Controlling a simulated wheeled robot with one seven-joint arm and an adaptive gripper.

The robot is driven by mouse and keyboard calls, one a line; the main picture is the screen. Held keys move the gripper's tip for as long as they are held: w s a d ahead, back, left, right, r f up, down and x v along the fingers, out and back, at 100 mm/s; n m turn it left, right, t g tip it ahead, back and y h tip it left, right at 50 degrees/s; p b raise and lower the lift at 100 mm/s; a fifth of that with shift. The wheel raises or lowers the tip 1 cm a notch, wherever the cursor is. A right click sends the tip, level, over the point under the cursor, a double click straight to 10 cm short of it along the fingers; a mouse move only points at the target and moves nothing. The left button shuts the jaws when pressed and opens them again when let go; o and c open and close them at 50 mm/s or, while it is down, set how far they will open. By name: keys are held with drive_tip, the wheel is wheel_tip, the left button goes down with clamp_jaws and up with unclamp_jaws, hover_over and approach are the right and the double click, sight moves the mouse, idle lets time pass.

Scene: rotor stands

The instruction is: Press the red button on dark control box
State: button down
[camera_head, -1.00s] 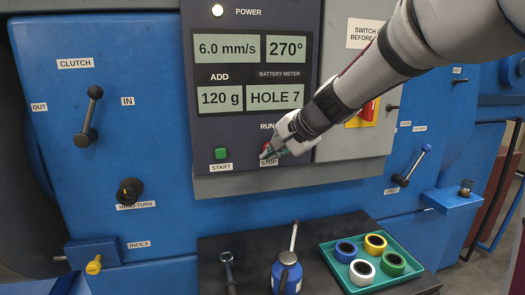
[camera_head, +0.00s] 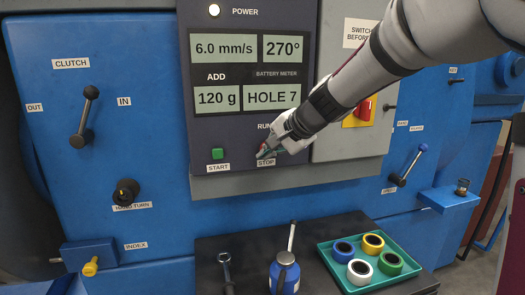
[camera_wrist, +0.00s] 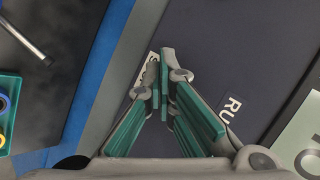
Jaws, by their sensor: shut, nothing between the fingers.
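The dark control box (camera_head: 235,132) stands upright on the blue machine, with lit displays above and START and STOP labels below. My gripper (camera_head: 264,152) is at its lower right, with the fingertips right by the STOP label (camera_head: 266,163). In the wrist view, my gripper (camera_wrist: 164,88) shows its teal finger pads together, over part of that label (camera_wrist: 144,76). The red button above STOP is hidden behind the fingers, so I cannot tell whether they touch it or how far in it is. The green START button (camera_head: 217,154) is clear to the left.
A red switch on a yellow plate (camera_head: 350,118) is right of the box, near my arm. Below, a dark table (camera_head: 222,246) holds a teal tray (camera_head: 333,272) of coloured rings, a blue oil can (camera_head: 285,274) and a wrench (camera_head: 226,270). A clutch lever (camera_head: 83,120) is at left.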

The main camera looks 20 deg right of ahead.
drive_tip(key=shift+s, duration=3.3)
drive_tip(key=s+a+n+g, duration=0.25)
drive_tip(key=s+n, duration=0.35)
drive_tip(key=s, duration=0.7)
drive_tip(key=s+d+f+n+h, duration=0.1)
drive_tip(key=s+n+h, duration=0.1)
drive_tip(key=s, duration=0.5)
drive_tip(key=s+d+f+n+h, duration=0.1)
drive_tip(key=s+d+f+n, duration=0.1)
drive_tip(key=s, duration=0.5)
drive_tip(key=shift+s+f+n+g+h, duration=0.2)
drive_tip(key=shift+f+n+g+h, duration=0.1)
drive_tip(key=shift+n+g+h, duration=0.15)
drive_tip(key=shift+d, duration=0.1)
idle(1.3)
